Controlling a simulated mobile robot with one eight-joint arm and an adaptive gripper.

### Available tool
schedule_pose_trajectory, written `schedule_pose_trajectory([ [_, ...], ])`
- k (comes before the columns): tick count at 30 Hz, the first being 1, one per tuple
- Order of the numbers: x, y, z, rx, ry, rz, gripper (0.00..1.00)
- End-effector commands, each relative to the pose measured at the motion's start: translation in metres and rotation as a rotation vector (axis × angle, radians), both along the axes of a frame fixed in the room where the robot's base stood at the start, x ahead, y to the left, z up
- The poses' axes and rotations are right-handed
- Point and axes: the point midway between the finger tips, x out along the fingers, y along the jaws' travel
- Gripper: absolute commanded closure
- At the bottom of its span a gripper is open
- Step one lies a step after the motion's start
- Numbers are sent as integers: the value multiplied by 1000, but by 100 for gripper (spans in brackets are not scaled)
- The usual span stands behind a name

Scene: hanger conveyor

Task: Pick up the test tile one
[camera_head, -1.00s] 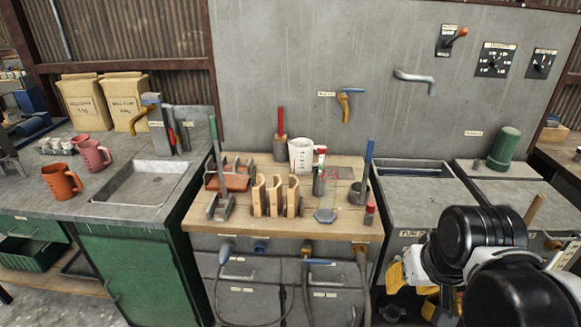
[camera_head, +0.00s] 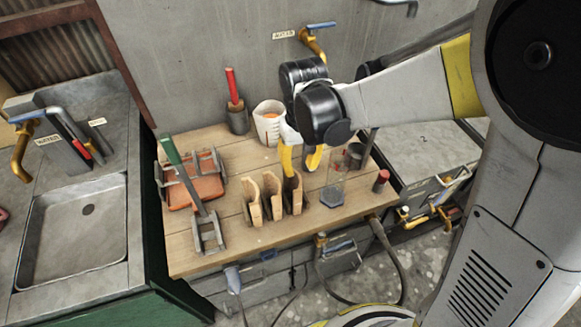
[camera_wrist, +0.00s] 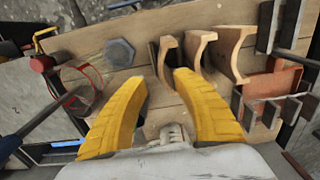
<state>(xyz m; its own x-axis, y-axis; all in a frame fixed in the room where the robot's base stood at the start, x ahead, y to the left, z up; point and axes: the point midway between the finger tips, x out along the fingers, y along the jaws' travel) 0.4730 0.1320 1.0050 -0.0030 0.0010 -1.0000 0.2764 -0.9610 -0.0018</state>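Three tan, curved upright pieces stand in a row on the wooden bench; I take them for the test tiles, but cannot tell which is number one. In the head view they are the left piece (camera_head: 253,205), the middle piece (camera_head: 272,197) and the right piece (camera_head: 293,194). My gripper (camera_head: 300,170) has yellow fingers spread apart, open and empty, above and behind the right piece. In the wrist view the open gripper (camera_wrist: 162,76) points at the nearest tan piece (camera_wrist: 163,60), whose lower part lies between the fingertips. Contact cannot be told.
An orange slab (camera_head: 196,190) lies in a metal holder at left, beside a green-handled tool (camera_head: 185,175). A grey hexagonal block (camera_head: 332,197) is right of the pieces. A white jug (camera_head: 268,125) and red-handled tool (camera_head: 233,90) stand behind. A sink (camera_head: 75,230) is left.

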Motion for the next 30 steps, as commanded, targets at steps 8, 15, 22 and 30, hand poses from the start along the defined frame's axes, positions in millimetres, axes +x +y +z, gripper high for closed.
schedule_pose_trajectory([
  [8,0,0,-41,0,-1,0,66],
  [15,-1,0,-63,0,-1,0,66],
  [22,-2,1,-94,0,-1,0,66],
  [30,-2,0,-93,0,-1,0,85],
])
